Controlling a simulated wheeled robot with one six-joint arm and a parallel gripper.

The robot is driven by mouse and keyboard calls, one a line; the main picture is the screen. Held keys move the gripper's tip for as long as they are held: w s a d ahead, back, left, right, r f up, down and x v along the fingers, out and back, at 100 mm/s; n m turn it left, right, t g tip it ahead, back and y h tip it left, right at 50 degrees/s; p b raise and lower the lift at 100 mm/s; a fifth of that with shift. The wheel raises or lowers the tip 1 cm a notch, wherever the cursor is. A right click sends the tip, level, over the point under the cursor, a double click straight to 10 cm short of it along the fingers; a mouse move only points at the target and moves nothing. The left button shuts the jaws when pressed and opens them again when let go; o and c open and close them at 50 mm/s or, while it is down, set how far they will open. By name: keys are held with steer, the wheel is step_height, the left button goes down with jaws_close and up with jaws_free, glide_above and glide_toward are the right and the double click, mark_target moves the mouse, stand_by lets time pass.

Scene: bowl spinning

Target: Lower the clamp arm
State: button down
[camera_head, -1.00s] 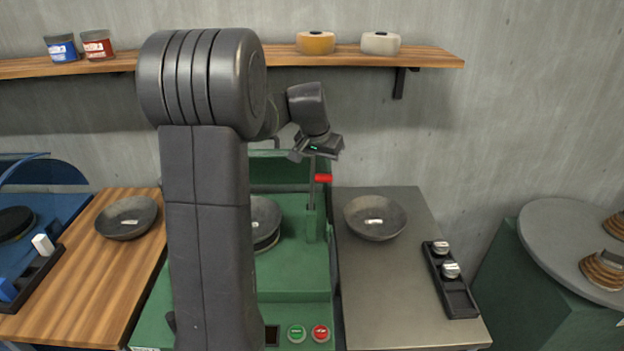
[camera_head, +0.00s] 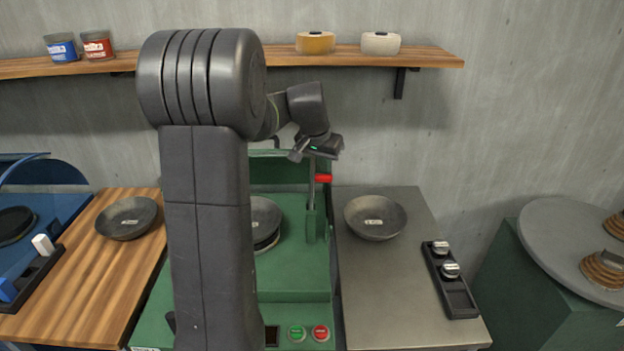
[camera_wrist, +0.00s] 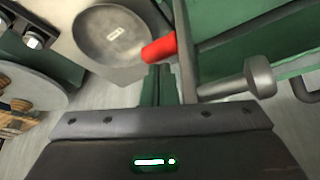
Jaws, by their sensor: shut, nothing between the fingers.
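The clamp (camera_head: 317,226) is a green post on the green machine, right of centre. A grey clamp arm (camera_head: 311,190) stands upright from it, with a red handle (camera_head: 323,178) pointing right. In the wrist view, the red handle (camera_wrist: 160,49) and a grey arm with a cylindrical end (camera_wrist: 240,80) lie just beyond my gripper. My gripper (camera_head: 317,149) is shut and empty, just above the red handle, at the arm's upper end. I cannot tell whether it touches the arm. A dark bowl (camera_head: 265,215) on the machine is partly hidden by my arm.
A bowl (camera_head: 375,217) stands on the grey table to the right, near a black tray (camera_head: 462,298) with metal pieces. Another bowl (camera_head: 127,217) is on the wooden table. Green (camera_head: 297,333) and red (camera_head: 320,333) buttons are at the machine's front. A shelf (camera_head: 430,57) hangs above.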

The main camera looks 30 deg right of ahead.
steer(key=w+a+f+b, duration=0.2)
steer(key=w+a+b, duration=0.1)
steer(key=a, duration=0.4)
steer(key=w+a+f+b, duration=0.3)
steer(key=w+a, duration=0.2)
steer(key=a, duration=0.2)
steer(key=shift+a+f, duration=0.2)
stand_by(2.3)
steer(key=shift+r, duration=0.1)
step_height(320, 180, up, 12)
steer(key=p, duration=0.8)
steer(key=shift+p, duration=0.3)
